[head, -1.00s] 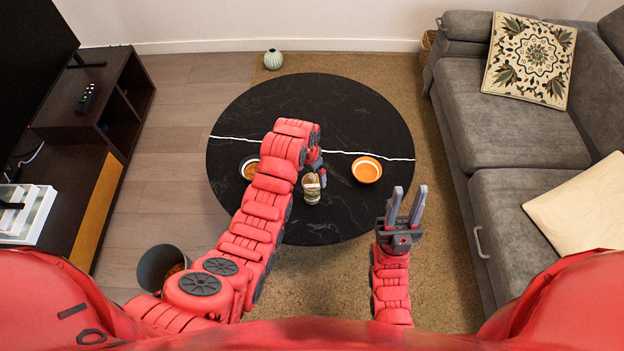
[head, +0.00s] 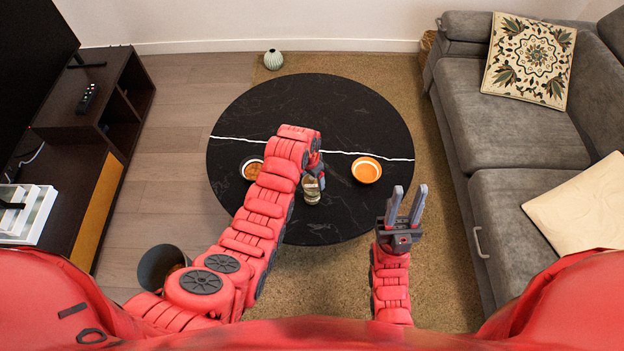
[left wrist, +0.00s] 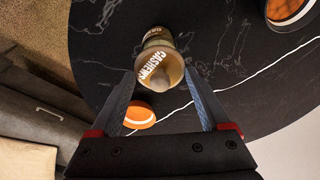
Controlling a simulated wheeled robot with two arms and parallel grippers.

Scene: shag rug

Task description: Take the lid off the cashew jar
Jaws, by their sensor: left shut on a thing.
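The cashew jar (head: 311,190) stands on the black round table, a clear glass body near the front of the tabletop. My left gripper (head: 317,171) is at its top. In the left wrist view the round tan lid (left wrist: 168,67) lies between the two fingertips, and the "CASHEWS" lettering shows beside it. The left gripper is shut on the lid; the exact contact and any gap between lid and jar are hard to make out. My right gripper (head: 407,207) is open and empty, in front of the table on the right.
The black round table (head: 350,110) has an orange bowl (head: 367,170) right of the jar and a white-rimmed bowl with brown contents (head: 252,168) to the left. A grey sofa (head: 500,120) stands at the right. A grey bin (head: 160,266) stands on the floor at the left.

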